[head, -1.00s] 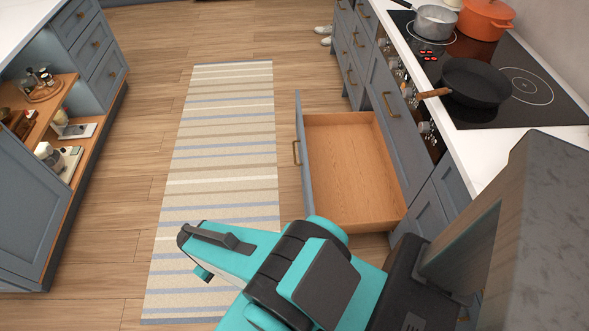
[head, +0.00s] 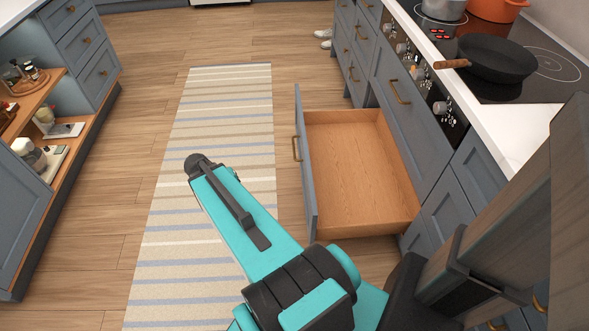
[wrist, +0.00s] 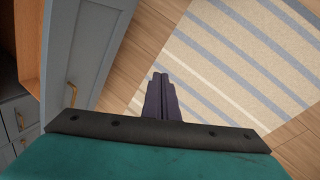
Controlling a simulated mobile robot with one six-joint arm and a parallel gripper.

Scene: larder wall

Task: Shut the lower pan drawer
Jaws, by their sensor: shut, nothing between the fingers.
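The lower pan drawer (head: 360,175) is pulled well out from the cabinet under the hob. Its wooden inside is empty. Its grey front panel (head: 307,165) faces left over the floor and carries a brass handle (head: 297,148). In the wrist view the drawer front (wrist: 85,60) is at the left with its handle (wrist: 71,94). My gripper (wrist: 160,82) is shut and empty, over the floor on the outer side of the drawer front and apart from it. In the head view my arm hides the fingertips; only the wrist end shows, over the striped rug.
The striped rug (head: 212,150) lies along the aisle, with clear wooden floor around it. A blue-grey unit with an open shelf (head: 45,110) stands at the left. A black pan (head: 495,60) and pots stand on the hob, above the shut upper drawer (head: 405,110).

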